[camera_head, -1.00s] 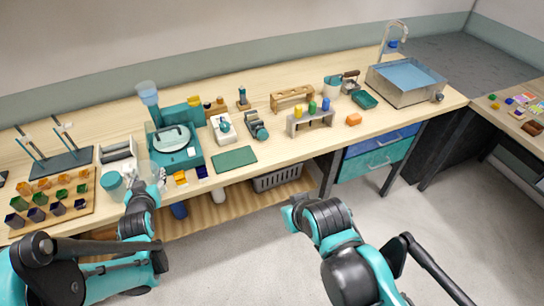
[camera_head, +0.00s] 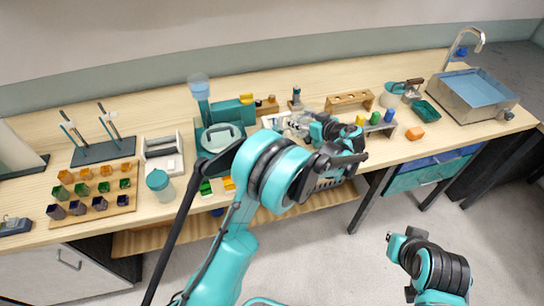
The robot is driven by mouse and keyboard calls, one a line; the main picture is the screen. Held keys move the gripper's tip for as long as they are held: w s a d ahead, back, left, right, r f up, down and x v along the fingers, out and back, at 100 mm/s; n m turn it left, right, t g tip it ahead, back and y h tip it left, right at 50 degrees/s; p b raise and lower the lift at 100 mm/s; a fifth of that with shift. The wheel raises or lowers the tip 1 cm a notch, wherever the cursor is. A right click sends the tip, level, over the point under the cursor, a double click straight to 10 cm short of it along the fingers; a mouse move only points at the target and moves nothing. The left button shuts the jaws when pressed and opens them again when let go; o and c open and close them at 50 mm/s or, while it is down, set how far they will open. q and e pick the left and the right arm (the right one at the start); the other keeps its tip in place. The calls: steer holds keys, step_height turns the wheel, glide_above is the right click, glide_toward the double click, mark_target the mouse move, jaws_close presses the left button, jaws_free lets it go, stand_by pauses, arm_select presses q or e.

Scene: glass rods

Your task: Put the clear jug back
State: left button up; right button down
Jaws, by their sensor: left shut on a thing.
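My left arm reaches up from the bottom and bends over the bench. My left gripper (camera_head: 298,128) is over the bench, right of the teal machine, and is shut on what looks like the clear jug. The jug's outline is hard to make out against the white device behind it, and my wrist hides part of this spot. I cannot tell whether the jug touches the bench. My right gripper (camera_head: 394,244) is low over the floor, away from the bench. Its fingers are too small and turned away to tell their state.
The teal machine (camera_head: 222,138) stands left of my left gripper. A teal-lidded jar (camera_head: 158,183) and a wooden tray (camera_head: 125,205) of coloured blocks are further left.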

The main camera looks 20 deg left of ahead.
arm_select(q)
steer(key=shift+d+r+n+g+y, duration=0.15)
steer(key=shift+r+n+g, duration=0.1)
steer(key=shift+r, duration=0.35)
steer(key=shift+d+r+n+g+y, duration=0.15)
steer(key=shift+r+n+g, duration=0.1)
steer(key=shift+r, duration=0.3)
steer(key=s+a+f+b, duration=0.1)
steer(key=s+f+b, duration=0.1)
steer(key=s+f, duration=0.1)
steer(key=s+a+f+b, duration=0.1)
steer(key=s+a+f, duration=0.1)
steer(key=s+f, duration=0.2)
steer(key=s+a+f+b, duration=0.1)
steer(key=s+f+b, duration=0.1)
steer(key=s+f, duration=0.1)
steer(key=shift+s+a+f+b, duration=0.2)
steer(key=shift+s+f+b, duration=0.15)
steer(key=shift+f, duration=0.15)
steer(key=shift+r, duration=0.1)
steer(key=o, duration=1.4)
steer(key=shift+o, duration=0.2)
steer(key=shift+d, duration=0.1)
